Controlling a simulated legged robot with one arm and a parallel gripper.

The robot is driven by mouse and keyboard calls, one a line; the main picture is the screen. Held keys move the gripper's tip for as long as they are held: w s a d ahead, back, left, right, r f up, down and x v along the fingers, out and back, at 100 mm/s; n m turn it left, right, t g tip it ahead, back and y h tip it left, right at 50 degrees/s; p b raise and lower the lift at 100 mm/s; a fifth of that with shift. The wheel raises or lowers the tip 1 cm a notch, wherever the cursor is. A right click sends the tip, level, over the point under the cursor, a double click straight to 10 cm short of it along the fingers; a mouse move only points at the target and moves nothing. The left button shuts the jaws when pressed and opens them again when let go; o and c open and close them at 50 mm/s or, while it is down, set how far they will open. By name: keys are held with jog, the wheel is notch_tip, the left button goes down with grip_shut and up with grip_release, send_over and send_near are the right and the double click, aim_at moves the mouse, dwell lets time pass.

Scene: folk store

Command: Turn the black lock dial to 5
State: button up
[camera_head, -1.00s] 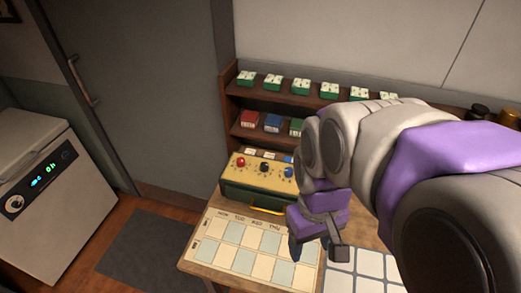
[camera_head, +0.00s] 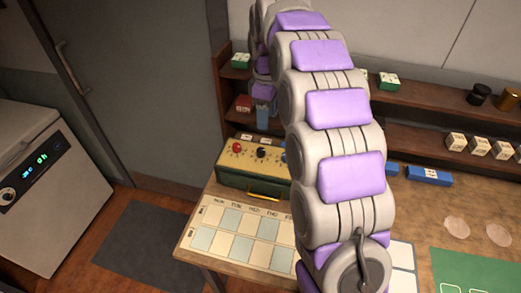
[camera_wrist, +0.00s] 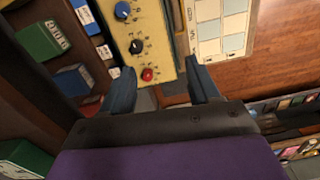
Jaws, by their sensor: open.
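The yellow-topped green lock box (camera_head: 228,174) stands at the back of the desk, with a red (camera_head: 236,147), a black (camera_head: 261,153) and a partly covered blue dial (camera_head: 284,157) in a row. In the wrist view the black dial (camera_wrist: 136,46) lies between the blue dial (camera_wrist: 122,10) and the red dial (camera_wrist: 148,74). Its pointer setting and numbers are too small to read. My gripper (camera_wrist: 162,68) is open and empty; the red dial appears between its fingers, the black dial beyond the tips. In the head view my gripper (camera_head: 263,122) hangs above the box.
A wooden shelf (camera_head: 228,88) with small boxes stands behind the lock box. A weekday chart (camera_head: 235,232) lies in front of it. My arm covers the shelf's middle and the box's right end. A white appliance (camera_head: 65,215) stands at the left.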

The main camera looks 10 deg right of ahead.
aim_at(261, 150)
jog(key=w+f+n, duration=0.3)
jog(key=w+f, duration=0.1)
jog(key=w, duration=0.3)
jog(key=f+b, duration=0.1)
jog(key=f, duration=0.4)
jog(key=f+b, duration=0.2)
jog(key=f, duration=0.4)
jog(key=f+b, duration=0.2)
jog(key=f, duration=0.4)
jog(key=shift+w+a+f, duration=0.1)
jog(key=shift+w+a, duration=0.05)
jog(key=shift+a, duration=0.1)
jog(key=shift+c, duration=0.4)
jog(key=c, duration=1)
jog(key=shift+o, duration=0.2)
